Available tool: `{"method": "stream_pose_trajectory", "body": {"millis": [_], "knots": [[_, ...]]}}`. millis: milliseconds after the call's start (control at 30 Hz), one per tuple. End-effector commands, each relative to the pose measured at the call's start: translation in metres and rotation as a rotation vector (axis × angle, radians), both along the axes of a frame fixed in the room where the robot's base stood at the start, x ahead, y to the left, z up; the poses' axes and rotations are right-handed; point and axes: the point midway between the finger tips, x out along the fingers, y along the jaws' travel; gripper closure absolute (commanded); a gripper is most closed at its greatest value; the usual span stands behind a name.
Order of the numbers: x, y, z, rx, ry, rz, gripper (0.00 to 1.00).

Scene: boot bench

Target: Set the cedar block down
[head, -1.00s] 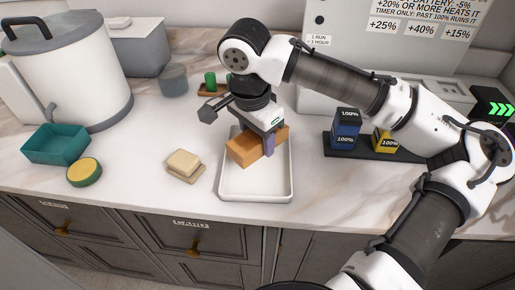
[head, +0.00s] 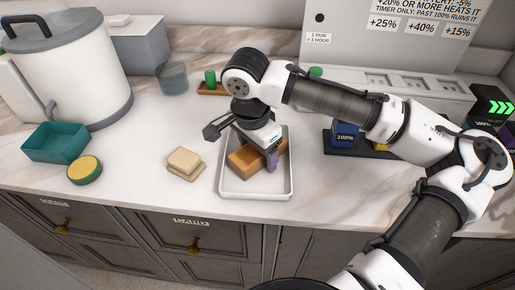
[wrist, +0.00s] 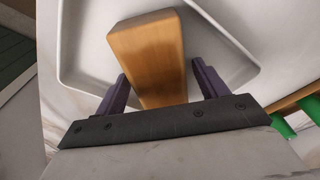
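The cedar block (head: 243,160) is an orange-brown wooden block inside the white tray (head: 256,192), slightly turned. It looks to be resting on the tray floor. My gripper (head: 272,160) is low over the tray, with its purple fingers on either side of the block. In the wrist view the block (wrist: 150,55) lies between the fingers of my gripper (wrist: 162,88). A narrow gap shows beside the right finger; the left fingertip is very close to the block. The fingers look open around it. The tray rim also shows in the wrist view (wrist: 80,88).
Left of the tray are two stacked beige blocks (head: 185,163), a green-yellow round tin (head: 84,170) and a teal bin (head: 55,143). A large white pot (head: 75,70) stands behind them.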

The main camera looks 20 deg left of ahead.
Motion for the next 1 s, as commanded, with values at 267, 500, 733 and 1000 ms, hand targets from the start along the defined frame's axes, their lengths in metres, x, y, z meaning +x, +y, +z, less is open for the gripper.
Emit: {"method": "stream_pose_trajectory", "body": {"millis": [267, 500, 733, 1000], "knots": [[0.0, 0.0, 0.001, 0.0, 0.0, 0.0, 0.28], [-0.002, 0.002, 0.028, 0.001, -0.003, -0.001, 0.28], [-0.008, 0.005, 0.079, 0.001, -0.004, -0.001, 0.28], [-0.012, 0.006, 0.117, 0.0, -0.001, 0.0, 0.28]]}}
